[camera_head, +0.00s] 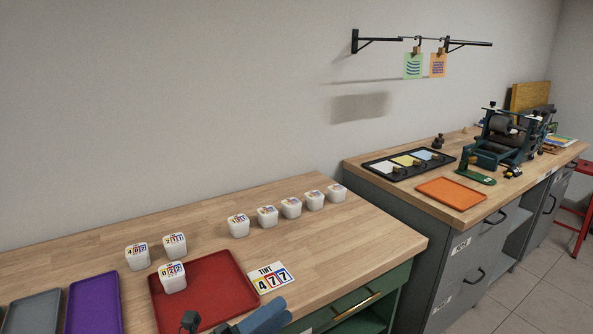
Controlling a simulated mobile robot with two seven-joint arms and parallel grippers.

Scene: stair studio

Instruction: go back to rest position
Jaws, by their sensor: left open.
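My left gripper (205,324) shows only in part at the bottom edge, dark with a blue part beside it, over the front of the red tray (222,280). It is open, and I see nothing held in it. A white labelled tub (173,284) sits on the red tray's left side. Two more white tubs, one at the left (137,262) and one behind (175,250), stand near the tray's back left corner. My right gripper is not in view.
Several white tubs (291,212) stand in a row at the back of the wooden bench (362,238). A TINT card (272,277) reading 477 lies right of the red tray. Purple (94,303) and grey (33,312) trays lie left. A second bench (360,162) holds equipment.

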